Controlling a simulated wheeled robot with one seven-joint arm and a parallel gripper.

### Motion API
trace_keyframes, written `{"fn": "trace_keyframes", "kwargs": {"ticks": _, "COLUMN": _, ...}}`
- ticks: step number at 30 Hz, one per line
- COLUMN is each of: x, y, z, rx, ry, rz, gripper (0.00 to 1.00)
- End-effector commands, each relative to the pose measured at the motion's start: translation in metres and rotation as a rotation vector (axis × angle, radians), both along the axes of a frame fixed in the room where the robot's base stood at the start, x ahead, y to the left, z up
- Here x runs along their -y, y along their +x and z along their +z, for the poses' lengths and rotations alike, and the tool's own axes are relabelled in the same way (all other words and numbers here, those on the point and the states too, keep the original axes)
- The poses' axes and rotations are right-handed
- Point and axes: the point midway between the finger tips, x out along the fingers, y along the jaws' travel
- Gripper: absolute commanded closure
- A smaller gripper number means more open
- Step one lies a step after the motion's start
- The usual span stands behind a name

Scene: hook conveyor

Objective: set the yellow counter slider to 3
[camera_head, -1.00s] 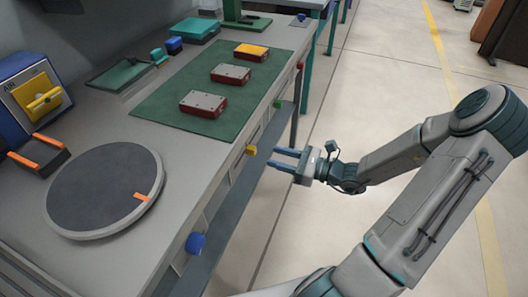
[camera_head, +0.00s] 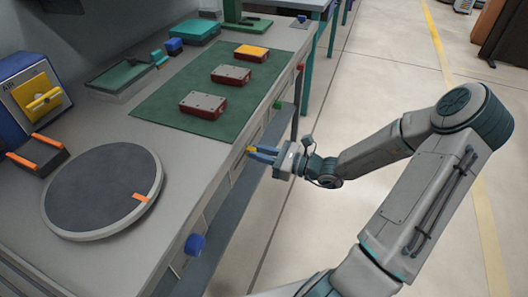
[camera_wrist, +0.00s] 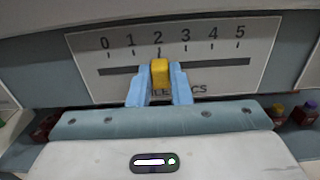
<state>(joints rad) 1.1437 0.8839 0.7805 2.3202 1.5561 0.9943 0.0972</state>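The yellow counter slider (camera_wrist: 160,72) sits on a horizontal slot in a white scale plate (camera_wrist: 250,48) marked 0 to 5. It stands at about 2.
A blue knob (camera_head: 195,243) is nearer along the bench front; a green knob (camera_head: 278,104) and a red knob (camera_head: 300,67) are farther along. The bench top holds a round turntable (camera_head: 100,185) and a green mat (camera_head: 160,110) with boxes. Floor right of the bench is open.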

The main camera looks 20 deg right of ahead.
Motion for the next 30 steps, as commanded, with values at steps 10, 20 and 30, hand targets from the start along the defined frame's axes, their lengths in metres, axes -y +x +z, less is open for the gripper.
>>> {"fn": "trace_keyframes", "kwargs": {"ticks": 10, "x": 0.017, "y": 0.023, "z": 0.001, "rx": 0.0, "ry": 0.0, "rz": -0.001, "gripper": 1.0}}
{"fn": "trace_keyframes", "kwargs": {"ticks": 20, "x": 0.018, "y": 0.024, "z": -0.001, "rx": -0.001, "ry": 0.0, "rz": 0.001, "gripper": 0.77}}
{"fn": "trace_keyframes", "kwargs": {"ticks": 30, "x": 0.018, "y": 0.024, "z": -0.001, "rx": -0.001, "ry": 0.0, "rz": 0.001, "gripper": 0.6}}
